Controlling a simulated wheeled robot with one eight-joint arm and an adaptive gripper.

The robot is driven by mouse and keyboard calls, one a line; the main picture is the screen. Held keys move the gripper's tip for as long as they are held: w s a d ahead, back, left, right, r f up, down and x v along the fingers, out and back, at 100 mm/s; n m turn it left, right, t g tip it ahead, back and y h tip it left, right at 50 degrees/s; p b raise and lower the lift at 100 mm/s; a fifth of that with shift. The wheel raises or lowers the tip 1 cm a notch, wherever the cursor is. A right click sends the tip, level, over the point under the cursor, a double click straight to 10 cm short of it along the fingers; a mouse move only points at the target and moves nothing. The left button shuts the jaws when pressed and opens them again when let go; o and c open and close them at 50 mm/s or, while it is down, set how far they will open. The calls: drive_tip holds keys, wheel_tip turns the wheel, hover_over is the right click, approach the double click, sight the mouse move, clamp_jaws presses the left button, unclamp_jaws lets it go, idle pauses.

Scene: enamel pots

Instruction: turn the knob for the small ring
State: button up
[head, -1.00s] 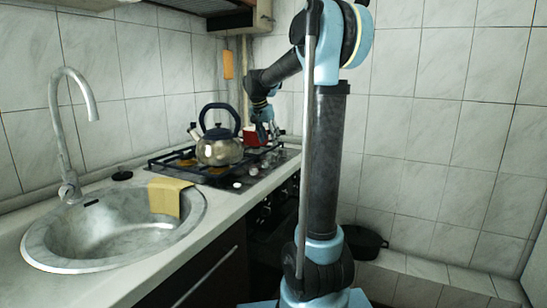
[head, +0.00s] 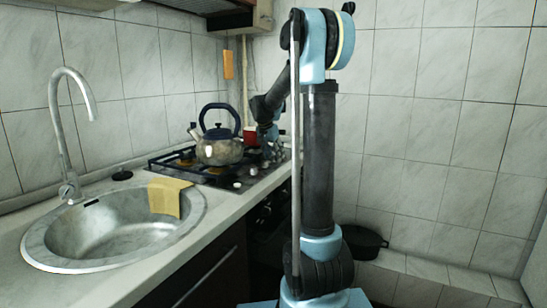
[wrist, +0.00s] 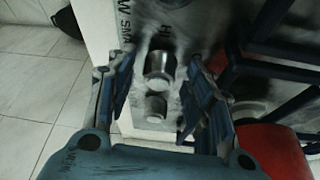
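The gas hob (head: 183,168) is set in the counter, with pale knobs on its right side, one of them a knob (head: 238,185) near the front. In the wrist view a metal knob (wrist: 160,66) lies between the fingertips of my gripper (wrist: 160,68), and a second knob (wrist: 156,107) lies nearer to the palm. My gripper is open, with a gap on both sides of the knobs; contact is not visible. Printed letters show beside the knobs, but I cannot tell which knob serves the small ring.
A steel kettle (head: 218,148) stands on the hob. A red pot (wrist: 272,150) is close to the right finger. Dark grate bars (wrist: 282,72) are at the right. A sink (head: 110,240) with a yellow cloth (head: 168,198) is nearer; a dark pot (head: 364,242) stands low at right.

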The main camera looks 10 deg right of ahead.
drive_tip(key=c, duration=1)
drive_tip(key=shift+n+t+y, duration=0.5)
drive_tip(key=shift+n+y, duration=0.2)
drive_tip(key=shift+n, duration=1.5)
drive_tip(key=o, duration=1.1)
drive_tip(key=shift+s, duration=0.1)
drive_tip(key=shift+c, duration=0.2)
